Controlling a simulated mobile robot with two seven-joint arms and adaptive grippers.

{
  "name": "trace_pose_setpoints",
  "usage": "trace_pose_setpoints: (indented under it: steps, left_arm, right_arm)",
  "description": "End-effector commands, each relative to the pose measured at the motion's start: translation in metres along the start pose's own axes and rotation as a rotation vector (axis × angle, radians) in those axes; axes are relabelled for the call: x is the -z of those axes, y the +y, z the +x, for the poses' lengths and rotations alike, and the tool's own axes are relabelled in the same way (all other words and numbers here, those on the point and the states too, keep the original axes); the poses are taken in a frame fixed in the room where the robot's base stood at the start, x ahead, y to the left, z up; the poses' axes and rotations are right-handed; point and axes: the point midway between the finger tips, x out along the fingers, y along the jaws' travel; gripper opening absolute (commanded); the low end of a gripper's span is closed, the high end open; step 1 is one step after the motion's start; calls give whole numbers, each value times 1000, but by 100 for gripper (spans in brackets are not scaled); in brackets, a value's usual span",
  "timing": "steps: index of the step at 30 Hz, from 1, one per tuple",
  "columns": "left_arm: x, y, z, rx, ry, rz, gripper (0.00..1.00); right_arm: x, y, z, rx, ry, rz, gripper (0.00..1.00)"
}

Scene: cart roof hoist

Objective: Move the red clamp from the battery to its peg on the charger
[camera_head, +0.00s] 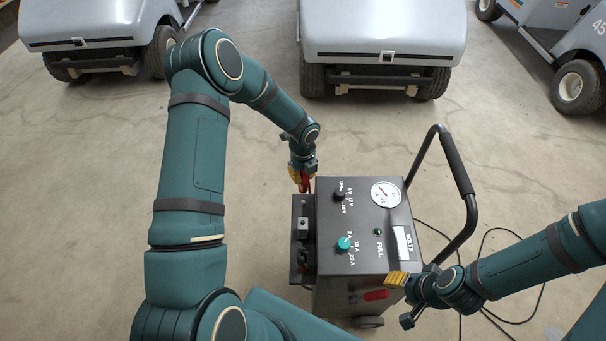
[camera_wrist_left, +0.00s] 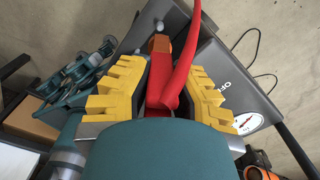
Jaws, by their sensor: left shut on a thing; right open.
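The red clamp (camera_head: 305,184) is held in my left gripper (camera_head: 302,178), at the upper left corner of the charger (camera_head: 360,265). In the left wrist view the red clamp (camera_wrist_left: 169,88) stands between the yellow fingers of my left gripper (camera_wrist_left: 165,95), with its brownish jaw end pointing away. A small grey peg-like tip (camera_wrist_left: 160,25) shows just beyond it; I cannot tell whether they touch. My right gripper (camera_head: 397,280) is open at the charger's lower right corner, near a red handle-like part (camera_head: 376,295). I cannot make out the battery for certain.
A dark side tray (camera_head: 299,205) with small parts runs along the charger's left side. A black push handle (camera_head: 457,165) rises at its right, with cables on the floor. Pale carts (camera_head: 382,30) stand at the back. The floor between is clear.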

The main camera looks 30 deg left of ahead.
Motion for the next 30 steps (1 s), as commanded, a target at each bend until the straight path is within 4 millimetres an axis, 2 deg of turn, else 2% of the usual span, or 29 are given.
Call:
trace_pose_setpoints:
  steps: [8,21,30]
  left_arm:
    - [0,0,13,-1,1,-1,0]
    - [0,0,51,0,0,-1,0]
    - [0,0,58,0,0,-1,0]
  right_arm:
    - [-2,3,9,0,-2,-1,46]
    - [-3,13,34,1,0,-5,46]
    - [-2,14,39,0,4,-5,46]
